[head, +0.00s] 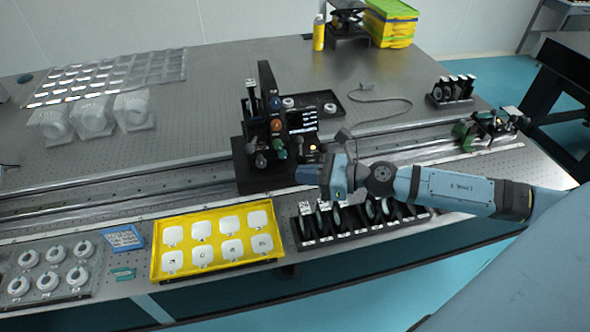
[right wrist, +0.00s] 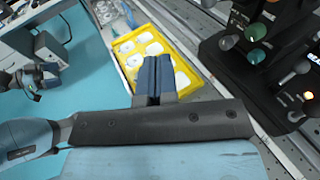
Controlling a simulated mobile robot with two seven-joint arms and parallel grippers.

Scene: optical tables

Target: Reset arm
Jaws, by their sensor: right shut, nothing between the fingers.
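My right gripper (head: 308,174) reaches in from the right over the optical table (head: 215,85). It is shut and empty, beside the dark optics stand (head: 243,170) and above the black rack of lens holders (head: 350,235). In the right wrist view its blue fingers (right wrist: 153,76) are together, with the yellow tray (right wrist: 127,44) beyond them. My left gripper is not to be seen in the head view. A dark jointed part at the left of the right wrist view cannot be told for sure.
The yellow tray (head: 157,260) of white pieces lies at the front edge. A plate of round mounts (head: 65,290) is at the front left. Metal rails run across the table. A stage with green parts (head: 480,130) stands at the right. The table's back middle is mostly clear.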

